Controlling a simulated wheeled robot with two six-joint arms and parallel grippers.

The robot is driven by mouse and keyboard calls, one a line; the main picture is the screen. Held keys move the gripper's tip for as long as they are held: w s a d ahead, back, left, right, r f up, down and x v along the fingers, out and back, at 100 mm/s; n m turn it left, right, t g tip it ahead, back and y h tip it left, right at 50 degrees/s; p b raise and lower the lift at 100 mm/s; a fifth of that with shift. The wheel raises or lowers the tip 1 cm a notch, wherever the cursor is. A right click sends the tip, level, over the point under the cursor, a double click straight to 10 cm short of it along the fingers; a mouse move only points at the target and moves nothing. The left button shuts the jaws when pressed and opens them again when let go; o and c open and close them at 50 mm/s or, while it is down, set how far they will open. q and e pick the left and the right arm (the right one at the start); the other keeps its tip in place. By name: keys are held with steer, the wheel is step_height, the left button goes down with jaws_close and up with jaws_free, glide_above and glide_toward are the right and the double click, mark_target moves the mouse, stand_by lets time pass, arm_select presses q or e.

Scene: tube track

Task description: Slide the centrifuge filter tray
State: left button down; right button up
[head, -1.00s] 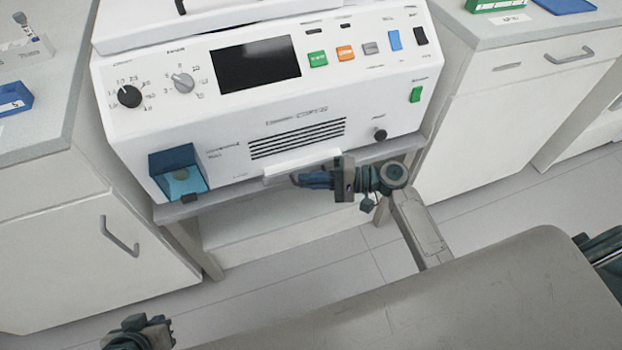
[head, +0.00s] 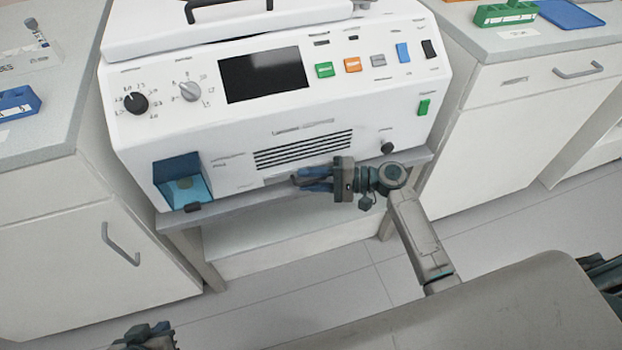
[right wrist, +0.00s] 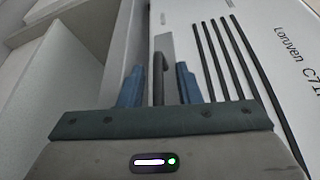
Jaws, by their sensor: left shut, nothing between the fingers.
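The white centrifuge (head: 225,175) stands on a grey stand. Its filter tray (head: 279,180) is low on the front, below the vents, and looks about flush with the casing; my right gripper hides part of it. My right gripper (head: 300,180) is at the tray front. In the right wrist view, its two blue fingers (right wrist: 158,90) are apart, with a dark upright handle (right wrist: 158,68) between them and gaps on both sides. The tray's grey front (right wrist: 165,44) shows behind the handle. My left gripper (head: 146,337) is shut and empty at the bottom edge, partly cut off.
A blue open compartment (head: 184,184) is at the centrifuge's lower left, and a black knob (head: 387,148) at its lower right. Cabinets stand left (head: 70,240) and right (head: 500,125). The floor (head: 300,285) in front is clear.

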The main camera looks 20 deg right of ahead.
steer(key=f+v, duration=0.1)
steer(key=v, duration=0.9)
steer(key=shift+s+d+r, duration=0.15)
steer(key=shift+d+r, duration=0.2)
steer(key=shift+r, duration=0.15)
